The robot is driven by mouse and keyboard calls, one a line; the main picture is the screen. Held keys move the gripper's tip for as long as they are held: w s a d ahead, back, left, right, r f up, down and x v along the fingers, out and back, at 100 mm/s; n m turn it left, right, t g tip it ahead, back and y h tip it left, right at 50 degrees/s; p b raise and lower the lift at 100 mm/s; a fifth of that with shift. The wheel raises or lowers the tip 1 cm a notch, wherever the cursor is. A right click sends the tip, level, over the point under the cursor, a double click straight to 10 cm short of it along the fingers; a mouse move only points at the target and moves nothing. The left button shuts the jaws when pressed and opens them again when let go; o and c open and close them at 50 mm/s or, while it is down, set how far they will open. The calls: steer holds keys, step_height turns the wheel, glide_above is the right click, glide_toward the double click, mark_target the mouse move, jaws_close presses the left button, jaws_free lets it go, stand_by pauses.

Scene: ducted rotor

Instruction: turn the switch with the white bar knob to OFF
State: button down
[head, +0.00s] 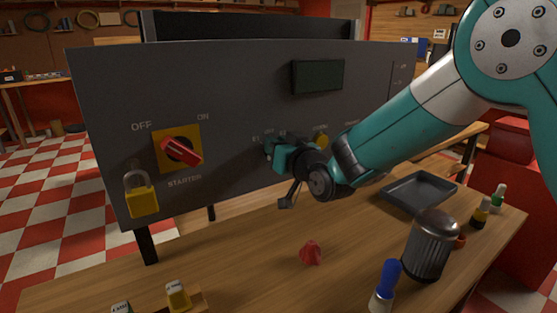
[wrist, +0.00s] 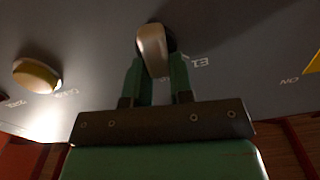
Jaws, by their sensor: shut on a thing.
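The white bar knob (wrist: 153,48) stands on the grey panel (wrist: 95,35) in the wrist view, between the two green fingers of my gripper (wrist: 160,72). The fingers are shut on it, and the bar points nearly along the fingers with a slight tilt. In the head view my gripper (head: 270,149) is against the panel's lower middle and hides the knob.
A red rotary handle (head: 182,150) on a yellow plate, marked OFF, ON and STARTER, is left on the panel. A yellow padlock (head: 139,194) hangs below it. A yellow button (head: 321,140) is right of my gripper. A tray (head: 397,203) and metal canister (head: 430,245) stand on the bench.

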steer(key=shift+s+a+n+b, duration=0.1)
steer(key=shift+n+b, duration=0.7)
steer(key=c, duration=1)
jaws_free()
steer(key=b+v, duration=0.4)
steer(key=v, duration=1.3)
steer(key=shift+b, duration=0.4)
steer(key=shift+s, duration=0.2)
